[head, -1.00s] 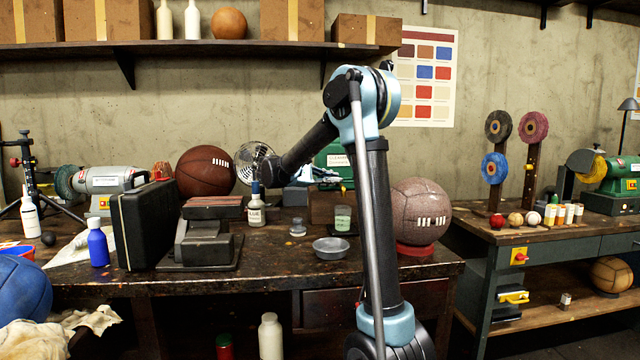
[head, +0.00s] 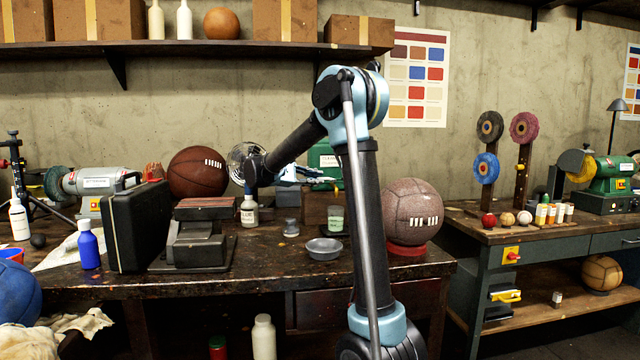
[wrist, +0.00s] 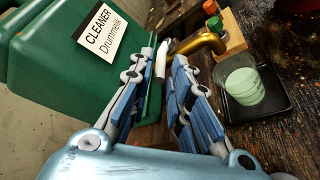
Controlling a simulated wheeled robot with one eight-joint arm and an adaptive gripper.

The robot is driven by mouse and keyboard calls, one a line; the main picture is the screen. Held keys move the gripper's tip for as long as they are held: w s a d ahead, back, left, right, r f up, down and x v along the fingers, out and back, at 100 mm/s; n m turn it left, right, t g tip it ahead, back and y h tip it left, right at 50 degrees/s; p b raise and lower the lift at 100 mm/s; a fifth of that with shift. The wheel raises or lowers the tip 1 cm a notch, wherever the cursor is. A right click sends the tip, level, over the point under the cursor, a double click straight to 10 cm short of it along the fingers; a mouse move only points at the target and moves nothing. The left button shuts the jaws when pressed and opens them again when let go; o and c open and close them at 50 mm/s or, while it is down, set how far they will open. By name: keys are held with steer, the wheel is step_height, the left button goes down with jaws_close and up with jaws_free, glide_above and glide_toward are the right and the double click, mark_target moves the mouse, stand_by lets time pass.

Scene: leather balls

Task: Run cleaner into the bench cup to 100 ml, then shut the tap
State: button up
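The green cleaner container (wrist: 75,60), labelled CLEANER, fills the left of the wrist view and shows behind my arm in the head view (head: 322,158). Its brass tap (wrist: 205,42) has a pale lever (wrist: 161,60). My gripper (wrist: 164,58) is open, with its fingers on either side of the lever; I cannot tell whether they touch it. The clear bench cup (wrist: 243,82) stands upright on a black tray (wrist: 282,98), near the spout, and holds pale green liquid. It also shows in the head view (head: 336,217). The exact level and any stream cannot be read.
Small bottles with red and green caps (wrist: 214,22) stand on a wooden block beside the tap. A metal dish (head: 324,249), a small weight-like item (head: 291,227), a glue bottle (head: 249,211) and a ball on a red ring (head: 413,213) sit around the cup.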

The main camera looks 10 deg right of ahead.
steer(key=v, duration=0.8)
steer(key=shift+a, duration=0.2)
stand_by(0.7)
